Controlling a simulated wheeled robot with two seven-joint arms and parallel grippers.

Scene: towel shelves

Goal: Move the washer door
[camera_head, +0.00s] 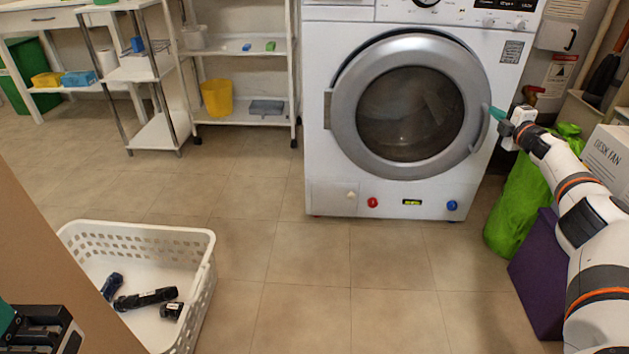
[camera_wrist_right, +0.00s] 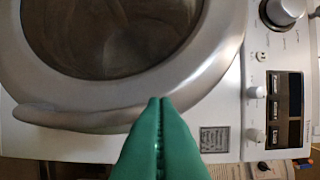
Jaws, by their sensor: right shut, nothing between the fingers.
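The white washer (camera_head: 318,150) stands at the back, with its round silver door (camera_head: 345,125) and dark glass facing me. A dark rim shows along the door's upper left edge; I cannot tell if the door is fully closed. Its curved handle (camera_head: 482,132) is on the right side and also shows in the right wrist view (camera_wrist_right: 70,118). My right gripper (camera_head: 497,113) is shut and empty, its green fingertips (camera_wrist_right: 160,103) close to one end of the handle. Contact is unclear. Part of my left gripper (camera_head: 35,330) shows at the bottom left corner; its jaws are cut off.
A white basket (camera_head: 200,262) with dark items stands on the floor at left. Shelves (camera_head: 240,48) are left of the washer. A green bag (camera_head: 520,200), a purple box (camera_head: 540,275) and a desk fan box (camera_head: 608,155) crowd the right. Floor before the washer is clear.

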